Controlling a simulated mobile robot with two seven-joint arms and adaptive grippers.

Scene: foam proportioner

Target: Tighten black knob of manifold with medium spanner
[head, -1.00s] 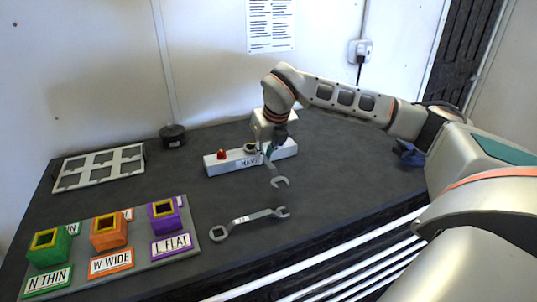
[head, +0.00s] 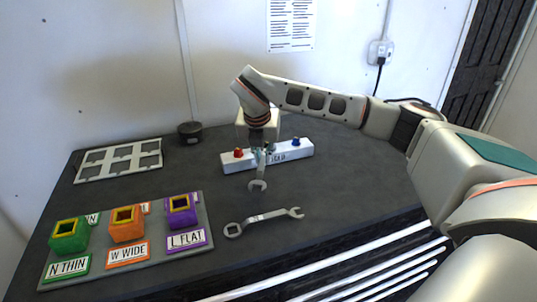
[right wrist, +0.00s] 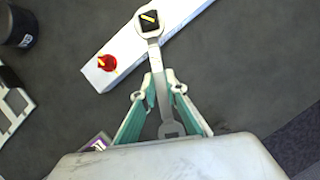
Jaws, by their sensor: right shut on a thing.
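The white manifold (head: 231,162) stands on the dark table, with a red knob (head: 238,153) on its left and a blue knob (head: 295,141) on its right. My right gripper (head: 262,147) is over the manifold's middle, shut on a spanner (head: 259,172) whose open end points toward the table's front. In the right wrist view the fingertips (right wrist: 162,82) grip the shaft (right wrist: 156,62). The spanner's ring end lies around the black knob (right wrist: 149,19) with a yellow mark, as seen from above; how deep it sits cannot be told. In the head view the gripper hides this knob.
Another spanner (head: 263,220) lies in front on the table. A holder board (head: 203,212) with labelled green, orange and purple blocks is at left. A white frame (head: 119,160) and a black round container (head: 190,132) are behind. The table right of the manifold is clear.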

